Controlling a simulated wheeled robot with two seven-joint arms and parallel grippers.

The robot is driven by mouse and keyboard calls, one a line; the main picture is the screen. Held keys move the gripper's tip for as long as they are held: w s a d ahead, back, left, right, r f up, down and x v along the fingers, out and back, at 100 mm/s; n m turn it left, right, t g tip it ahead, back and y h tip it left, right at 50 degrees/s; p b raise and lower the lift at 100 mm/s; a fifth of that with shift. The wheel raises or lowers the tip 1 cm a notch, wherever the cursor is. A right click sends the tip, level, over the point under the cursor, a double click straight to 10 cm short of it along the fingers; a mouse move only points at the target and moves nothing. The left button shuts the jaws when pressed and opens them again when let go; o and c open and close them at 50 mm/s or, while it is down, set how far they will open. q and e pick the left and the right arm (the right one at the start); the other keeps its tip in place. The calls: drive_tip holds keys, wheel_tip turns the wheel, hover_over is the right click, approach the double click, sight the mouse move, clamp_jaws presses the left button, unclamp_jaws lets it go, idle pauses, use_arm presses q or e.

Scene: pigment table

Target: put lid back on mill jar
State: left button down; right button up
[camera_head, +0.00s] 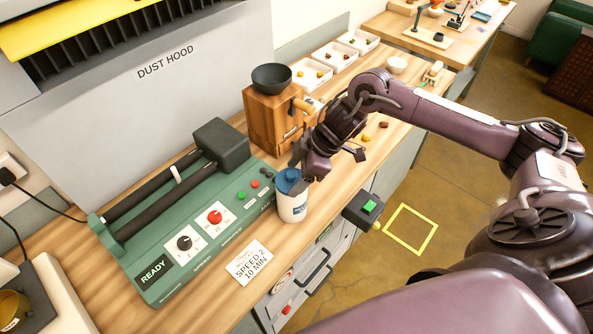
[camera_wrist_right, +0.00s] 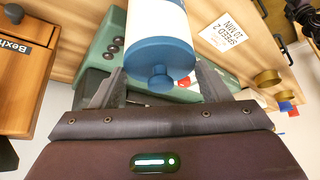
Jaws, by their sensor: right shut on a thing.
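The white mill jar (camera_head: 293,206) with dark lettering stands upright at the front edge of the wooden bench, beside the green roller mill (camera_head: 190,215). Its blue lid (camera_head: 288,178) is at the jar's mouth. In the right wrist view the lid (camera_wrist_right: 160,58), with its round knob, lines up with the white jar body (camera_wrist_right: 158,14), and no gap shows between them. My right gripper (camera_head: 299,168) comes in from the right at lid height. Its fingers (camera_wrist_right: 160,86) lie on either side of the lid and are shut on it. My left gripper is not in view.
A wooden grinder (camera_head: 268,118) with a dark bowl (camera_head: 271,77) stands behind the gripper. A speed card (camera_head: 248,262) lies in front of the mill. White trays (camera_head: 335,56) line the back. A black box with a green button (camera_head: 363,210) juts from the bench front.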

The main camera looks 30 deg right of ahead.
idle(0.3)
drive_tip(key=o, duration=1)
drive_tip(key=shift+o, duration=0.8)
drive_tip(key=shift+r, duration=0.1)
wheel_tip(320, 180, up, 5)
drive_tip(key=p, duration=0.5)
drive_tip(key=shift+r+p, duration=0.65)
drive_tip(key=shift+r, duration=0.3)
clamp_jaws()
